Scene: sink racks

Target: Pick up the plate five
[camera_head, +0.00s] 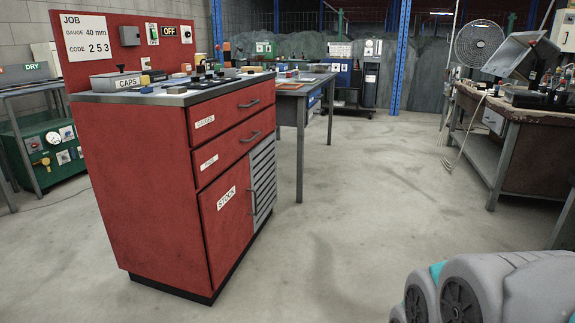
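I cannot make out a plate marked five in this view. Several small items lie on the metal top (176,97) of a red cabinet (150,180), too small to identify. Among them is a grey box labelled CAPS (115,83) at the left end. A red back panel behind them carries a white sign (88,38) reading JOB, gauge 40 mm, code 253. My gripper is not in view; only grey rounded links of my arm show at the lower right.
The cabinet has drawers and a STOCK door, all shut. A table (300,88) with items stands behind it. A cluttered workbench (525,125) stands at the right, near a fan (478,43). A green machine (45,150) is at the left. The middle floor (370,190) is clear.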

